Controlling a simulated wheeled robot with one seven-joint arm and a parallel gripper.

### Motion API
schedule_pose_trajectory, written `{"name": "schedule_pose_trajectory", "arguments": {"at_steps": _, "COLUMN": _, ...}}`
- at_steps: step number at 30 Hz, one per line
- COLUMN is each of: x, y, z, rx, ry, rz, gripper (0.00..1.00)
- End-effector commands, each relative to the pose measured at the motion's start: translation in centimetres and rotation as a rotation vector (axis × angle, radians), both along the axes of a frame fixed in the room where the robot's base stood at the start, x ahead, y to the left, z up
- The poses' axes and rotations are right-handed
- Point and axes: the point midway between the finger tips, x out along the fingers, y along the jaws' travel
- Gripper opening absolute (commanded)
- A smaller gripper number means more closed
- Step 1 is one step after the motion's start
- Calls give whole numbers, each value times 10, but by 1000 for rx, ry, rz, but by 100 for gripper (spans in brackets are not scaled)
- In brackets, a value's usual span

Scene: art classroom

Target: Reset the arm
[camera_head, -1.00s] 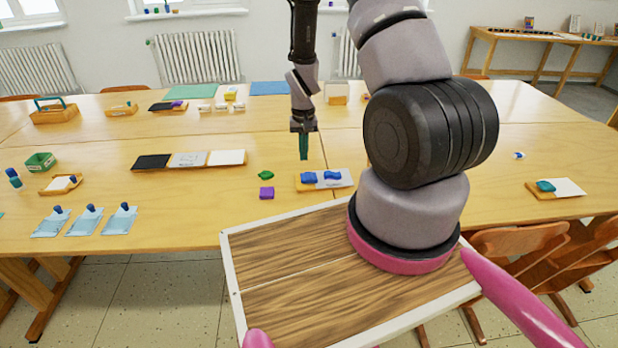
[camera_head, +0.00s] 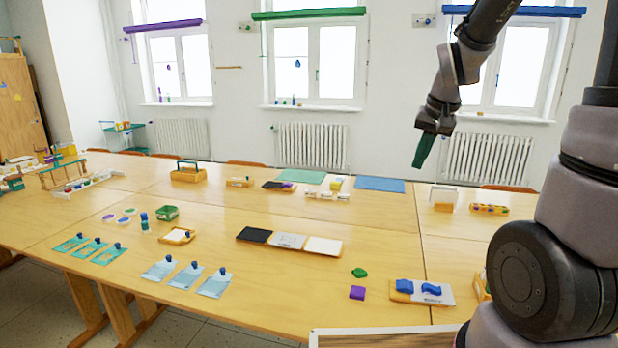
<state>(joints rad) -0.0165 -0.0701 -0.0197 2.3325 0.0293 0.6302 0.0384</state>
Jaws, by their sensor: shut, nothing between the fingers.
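My arm (camera_head: 560,230) rises on the right side of the view and bends over the table at the top right. My gripper (camera_head: 422,150) hangs from it, high above the far right part of the table, with green fingers pointing down and slightly left. The fingers look closed together and hold nothing. It touches nothing on the table.
Radiators (camera_head: 312,147) and windows line the back wall.

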Motion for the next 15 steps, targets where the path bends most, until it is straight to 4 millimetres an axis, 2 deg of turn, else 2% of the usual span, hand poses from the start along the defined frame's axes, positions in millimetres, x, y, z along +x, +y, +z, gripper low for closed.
{"name": "schedule_pose_trajectory", "arguments": {"at_steps": 1, "x": -14, "y": 1, "z": 22, "rx": 9, "ry": -37, "rz": -3, "gripper": 0}}
{"name": "schedule_pose_trajectory", "arguments": {"at_steps": 6, "x": -63, "y": 7, "z": 74, "rx": 37, "ry": -124, "rz": -7, "gripper": 0}}
{"name": "schedule_pose_trajectory", "arguments": {"at_steps": 10, "x": -103, "y": 11, "z": 101, "rx": 56, "ry": -187, "rz": -8, "gripper": 0}}
{"name": "schedule_pose_trajectory", "arguments": {"at_steps": 15, "x": -142, "y": 14, "z": 120, "rx": 75, "ry": -243, "rz": -8, "gripper": 0}}
